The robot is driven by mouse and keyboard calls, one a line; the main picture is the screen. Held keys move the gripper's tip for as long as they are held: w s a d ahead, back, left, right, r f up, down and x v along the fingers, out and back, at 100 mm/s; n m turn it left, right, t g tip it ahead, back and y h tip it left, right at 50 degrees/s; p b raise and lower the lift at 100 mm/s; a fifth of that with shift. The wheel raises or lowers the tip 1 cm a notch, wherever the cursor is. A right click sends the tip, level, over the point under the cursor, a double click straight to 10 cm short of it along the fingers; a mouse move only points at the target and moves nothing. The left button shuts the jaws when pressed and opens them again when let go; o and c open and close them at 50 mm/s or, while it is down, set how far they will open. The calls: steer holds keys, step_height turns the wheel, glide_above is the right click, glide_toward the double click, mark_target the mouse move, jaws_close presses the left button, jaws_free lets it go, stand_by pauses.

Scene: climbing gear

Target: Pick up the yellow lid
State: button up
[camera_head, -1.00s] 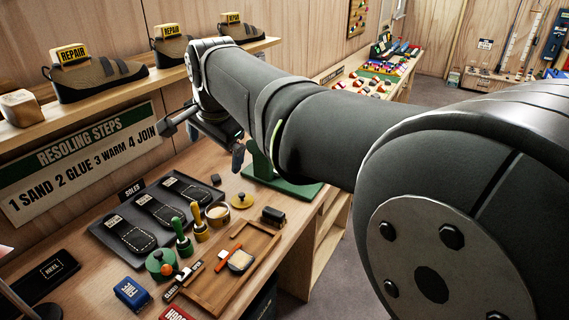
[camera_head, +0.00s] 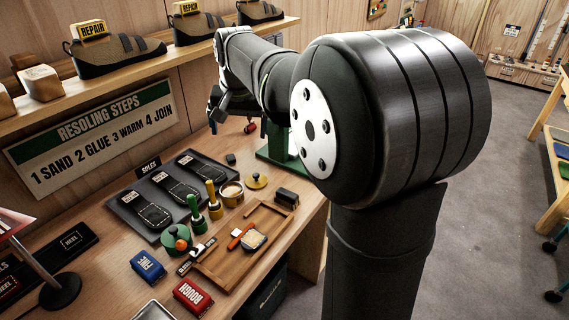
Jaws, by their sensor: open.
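The yellow lid (camera_head: 256,181) is a small round disc with a knob, lying on the wooden bench top. It is right of a yellow round tin (camera_head: 231,193) and behind the wooden tray. A green lid-like disc with an orange ball (camera_head: 176,239) sits nearer the front. My gripper (camera_head: 226,116) is at the far end of my arm, above the back of the bench, beyond the lid in the picture and apart from it. It is open, partly hidden by my wrist, and I see nothing held in it.
A wooden tray (camera_head: 205,267) holds an orange-handled tool. Green and yellow-handled tools (camera_head: 215,208) stand left of the tin. A dark block (camera_head: 286,198) is right of the lid. A black soles tray (camera_head: 122,207), green stand (camera_head: 268,156) and shoe shelf (camera_head: 110,76) lie around.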

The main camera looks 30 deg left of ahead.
steer(key=w+a+f+n+h, duration=0.1)
steer(key=w+a+f+n, duration=0.2)
steer(key=w+f+n, duration=0.4)
steer(key=n+g+h, duration=0.1)
steer(key=n+g, duration=0.1)
steer(key=n, duration=0.4)
glide_above(257, 175)
steer(key=d, duration=0.1)
step_height(257, 175, down, 7)
step_height(257, 175, down, 7)
steer(key=shift+w+r, duration=0.15)
steer(key=shift+r, duration=0.05)
steer(key=f, duration=0.2)
steer(key=a+f, duration=0.1)
steer(key=f, duration=0.2)
steer(key=shift+c, duration=0.5)
steer(key=c, duration=1)
